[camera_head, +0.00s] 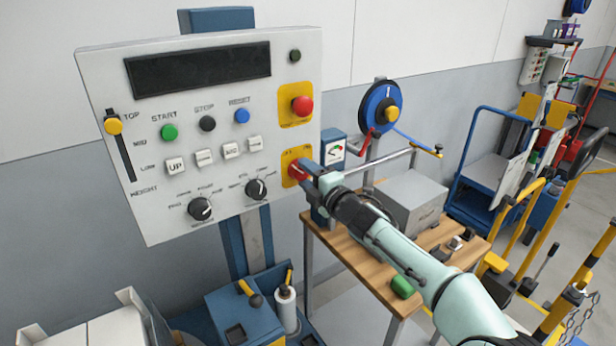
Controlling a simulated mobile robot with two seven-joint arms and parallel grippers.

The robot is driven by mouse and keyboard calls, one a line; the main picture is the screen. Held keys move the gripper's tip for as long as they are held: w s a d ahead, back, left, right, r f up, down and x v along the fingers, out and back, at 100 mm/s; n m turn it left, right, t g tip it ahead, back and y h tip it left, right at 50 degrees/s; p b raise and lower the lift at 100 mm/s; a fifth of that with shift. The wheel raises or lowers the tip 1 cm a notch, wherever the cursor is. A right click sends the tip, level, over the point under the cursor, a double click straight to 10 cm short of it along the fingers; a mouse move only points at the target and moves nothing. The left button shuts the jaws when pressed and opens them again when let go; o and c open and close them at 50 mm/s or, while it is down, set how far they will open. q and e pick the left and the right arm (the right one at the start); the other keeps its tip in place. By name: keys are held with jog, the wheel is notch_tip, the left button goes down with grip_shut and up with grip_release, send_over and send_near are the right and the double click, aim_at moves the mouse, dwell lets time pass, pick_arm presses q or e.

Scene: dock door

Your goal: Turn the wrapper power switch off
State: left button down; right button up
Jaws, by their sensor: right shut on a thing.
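The wrapper control panel (150,100) is a light grey box with a dark display, buttons, a slider and two dark knobs. The power switch (293,168) is a red handle on a yellow plate at the panel's lower right. My right gripper (307,171) reaches in from the right and is shut on the red handle. The gripper hides part of the handle, so its exact angle is hard to tell. My left gripper is not in view.
A red emergency button (302,105) on a yellow plate sits just above the switch. A wooden workbench (345,254) with a grey box (412,203) stands below my right arm. Carts (500,170) and yellow rails stand at the right.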

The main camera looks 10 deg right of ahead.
jog(key=o, duration=1.1)
jog(key=shift+c, duration=0.2)
jog(key=shift+s+d+b, duration=0.25)
jog(key=shift+s+b, duration=0.05)
jog(key=shift+s, duration=0.2)
jog(key=b+v, duration=0.2)
jog(key=v, duration=1)
jog(key=shift+b, duration=0.4)
jog(key=shift+s, duration=0.15)
